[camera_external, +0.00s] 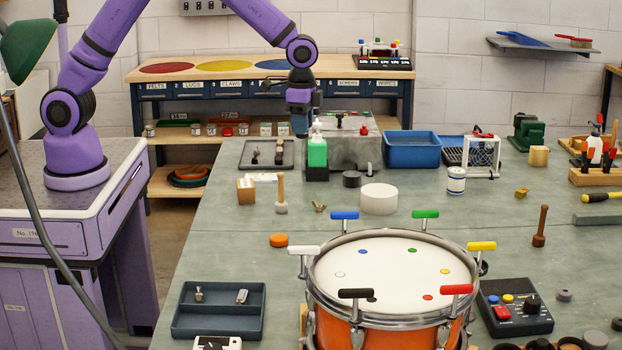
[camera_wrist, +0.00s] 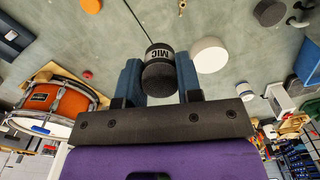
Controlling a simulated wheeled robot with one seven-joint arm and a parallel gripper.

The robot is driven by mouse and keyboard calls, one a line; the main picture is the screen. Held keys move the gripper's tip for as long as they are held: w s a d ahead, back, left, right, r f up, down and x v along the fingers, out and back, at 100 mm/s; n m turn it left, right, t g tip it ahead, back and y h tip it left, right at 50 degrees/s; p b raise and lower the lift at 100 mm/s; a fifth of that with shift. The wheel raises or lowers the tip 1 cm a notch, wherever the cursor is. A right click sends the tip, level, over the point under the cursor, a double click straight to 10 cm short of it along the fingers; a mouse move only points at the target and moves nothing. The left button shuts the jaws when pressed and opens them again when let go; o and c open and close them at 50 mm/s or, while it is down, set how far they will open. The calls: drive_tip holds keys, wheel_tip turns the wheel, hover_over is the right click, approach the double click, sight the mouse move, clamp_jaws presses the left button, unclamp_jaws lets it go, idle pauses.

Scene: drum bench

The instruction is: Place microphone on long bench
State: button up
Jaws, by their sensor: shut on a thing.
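My gripper (camera_external: 300,122) hangs over the far part of the grey-green bench (camera_external: 330,215), behind the green bottle. In the wrist view its two blue fingers (camera_wrist: 158,82) are closed around a black microphone (camera_wrist: 159,66) with a light band lettered MIC. The microphone's rounded black end points toward the camera. In the external view I cannot make out the microphone at the gripper. The bench top also shows below the microphone in the wrist view (camera_wrist: 120,45).
The green bottle (camera_external: 317,155), grey block (camera_external: 350,150) and blue bin (camera_external: 412,150) crowd the space near my gripper. A white cylinder (camera_external: 379,198) and the drum (camera_external: 390,275) stand nearer the camera. A wooden-topped bench (camera_external: 340,67) stands behind.

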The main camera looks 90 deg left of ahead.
drive_tip(key=w+a+f+n, duration=0.1)
drive_tip(key=w+a+f, duration=0.5)
drive_tip(key=w+a, duration=0.4)
drive_tip(key=w+a+f, duration=0.6)
drive_tip(key=w+a, duration=0.3)
drive_tip(key=a, duration=0.1)
drive_tip(key=f, duration=0.9)
drive_tip(key=shift+w+a+f, duration=0.15)
drive_tip(key=shift+w+a, duration=0.05)
drive_tip(key=shift+f, duration=0.15)
drive_tip(key=o, duration=0.9)
drive_tip(key=shift+o, duration=0.2)
wheel_tip(320, 180, up, 12)
drive_tip(key=shift+r, duration=0.25)
